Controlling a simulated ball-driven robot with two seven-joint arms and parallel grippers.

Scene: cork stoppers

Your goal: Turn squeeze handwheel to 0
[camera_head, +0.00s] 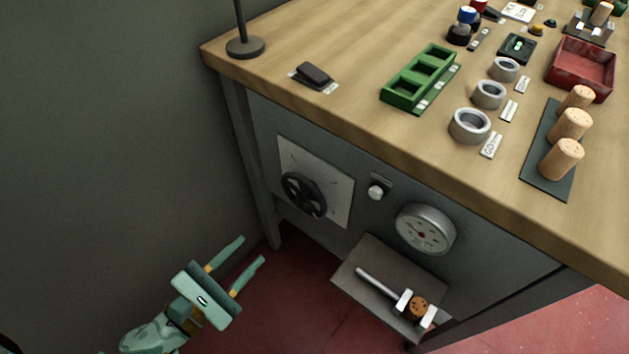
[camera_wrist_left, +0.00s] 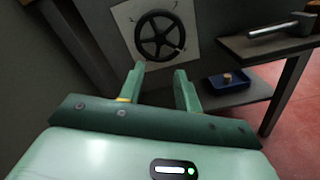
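The squeeze handwheel (camera_head: 304,195) is a black spoked wheel on a pale square plate (camera_head: 338,190) on the bench's front panel. In the left wrist view the handwheel (camera_wrist_left: 160,36) is at the top, beyond my fingertips. The plate has thin marks around the wheel; their labels are too small to read. My left gripper (camera_head: 253,250) is open and empty, below and left of the handwheel in the head view and apart from it. Its two fingers (camera_wrist_left: 158,80) point towards the wheel in the wrist view. My right gripper is not in view.
A round gauge (camera_head: 425,230) and a small white knob (camera_head: 376,191) are right of the plate. A shelf (camera_head: 356,255) with a metal rod and clamp juts out below. A blue tray (camera_wrist_left: 227,83) sits lower. A table leg (camera_head: 262,190) stands left of the plate.

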